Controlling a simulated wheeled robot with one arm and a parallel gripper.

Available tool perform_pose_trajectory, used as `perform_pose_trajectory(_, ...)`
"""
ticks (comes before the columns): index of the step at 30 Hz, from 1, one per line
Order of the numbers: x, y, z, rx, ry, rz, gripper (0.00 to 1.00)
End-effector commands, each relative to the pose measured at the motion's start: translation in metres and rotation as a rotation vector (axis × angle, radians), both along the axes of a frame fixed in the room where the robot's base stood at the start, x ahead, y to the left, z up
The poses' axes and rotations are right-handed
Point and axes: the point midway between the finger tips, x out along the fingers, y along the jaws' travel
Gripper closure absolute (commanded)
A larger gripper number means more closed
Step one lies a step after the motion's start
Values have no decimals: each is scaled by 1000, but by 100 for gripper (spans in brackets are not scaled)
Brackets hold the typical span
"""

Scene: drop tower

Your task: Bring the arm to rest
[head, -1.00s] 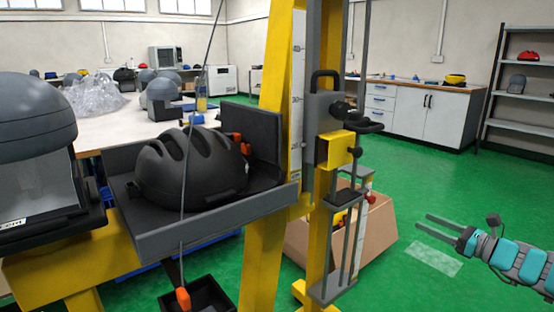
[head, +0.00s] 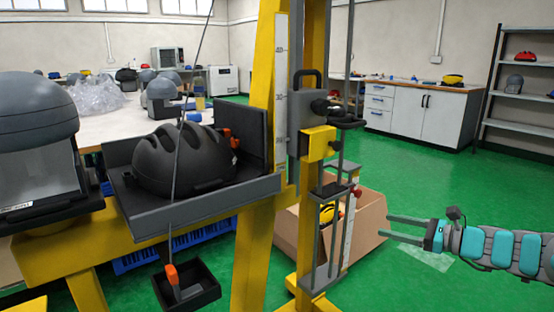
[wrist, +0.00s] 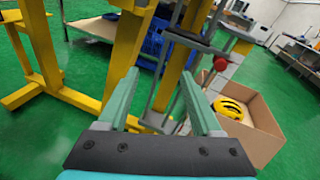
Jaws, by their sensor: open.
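My gripper (head: 406,230) is at the right of the head view, stretched out level toward the left. Its two fingers are apart with nothing between them. In the wrist view my gripper (wrist: 160,100) is open, with the tower's yellow legs and grey carriage frame beyond the fingers. The yellow drop tower (head: 257,200) stands left of my gripper, with a gap between them in the head view. A black helmet (head: 182,160) lies on the grey tray (head: 207,208) at the tower's side.
A cardboard box (head: 372,222) with a yellow helmet (wrist: 229,108) stands by the tower, near my gripper. A small black bin (head: 188,290) with an orange-ended cord is below the tray. Green floor (head: 440,180) is clear toward the cabinets (head: 425,112) and shelf.

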Motion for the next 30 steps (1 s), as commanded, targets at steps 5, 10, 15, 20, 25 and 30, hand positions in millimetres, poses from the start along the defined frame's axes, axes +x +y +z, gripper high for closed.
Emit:
perform_pose_trajectory(5, -29, 74, 5, -153, -40, 174, 34)
perform_pose_trajectory(10, -86, 158, -1, -371, -109, 423, 34)
perform_pose_trajectory(15, -157, 212, -19, -591, -190, 676, 34)
perform_pose_trajectory(20, -225, 236, -40, -795, -271, 910, 34)
perform_pose_trajectory(25, -293, 233, -63, -999, -353, 1156, 34)
perform_pose_trajectory(30, -352, 210, -81, -1189, -429, 1395, 34)
